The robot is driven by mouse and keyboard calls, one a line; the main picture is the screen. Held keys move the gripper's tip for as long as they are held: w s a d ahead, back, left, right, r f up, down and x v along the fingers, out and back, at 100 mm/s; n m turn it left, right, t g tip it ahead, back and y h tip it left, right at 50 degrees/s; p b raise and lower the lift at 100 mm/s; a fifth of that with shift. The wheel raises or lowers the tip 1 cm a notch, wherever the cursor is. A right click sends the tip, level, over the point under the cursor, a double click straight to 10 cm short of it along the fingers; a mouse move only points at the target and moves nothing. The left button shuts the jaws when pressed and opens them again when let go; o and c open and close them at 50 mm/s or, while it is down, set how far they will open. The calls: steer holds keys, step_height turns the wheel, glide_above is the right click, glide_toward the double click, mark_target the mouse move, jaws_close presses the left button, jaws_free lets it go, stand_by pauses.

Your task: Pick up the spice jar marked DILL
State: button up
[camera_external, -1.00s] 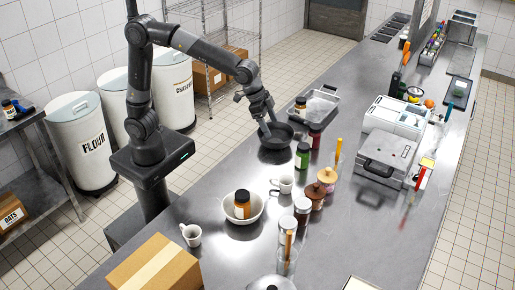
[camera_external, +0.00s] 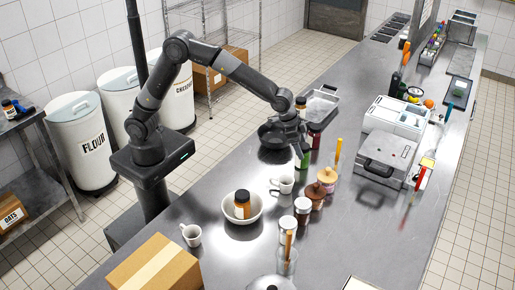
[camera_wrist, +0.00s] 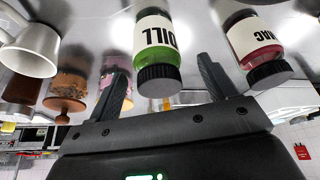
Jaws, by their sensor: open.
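The spice jar marked DILL (camera_wrist: 156,42) has green contents, a white label and a black lid. In the wrist view it shows upside down, between the tips of my gripper (camera_wrist: 161,66), and I see no finger closed on it. My gripper is open and empty. In the external view, my gripper (camera_external: 299,148) is low over the counter beside the green jar (camera_external: 306,158) and partly hides it. Whether a finger touches the jar cannot be told.
A red jar (camera_wrist: 255,45) with a label ending in MAC stands close beside the DILL jar. A white mug (camera_wrist: 30,42), a brown-lidded jar (camera_wrist: 67,92) and a pink jar (camera_wrist: 118,64) are on the other side. A dark pan (camera_external: 270,136) lies left of my gripper.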

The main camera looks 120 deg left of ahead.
steer(key=x, duration=0.4)
steer(key=shift+d+f, duration=0.15)
steer(key=shift+f, duration=0.3)
steer(key=c, duration=1.2)
steer(key=shift+r, duration=0.1)
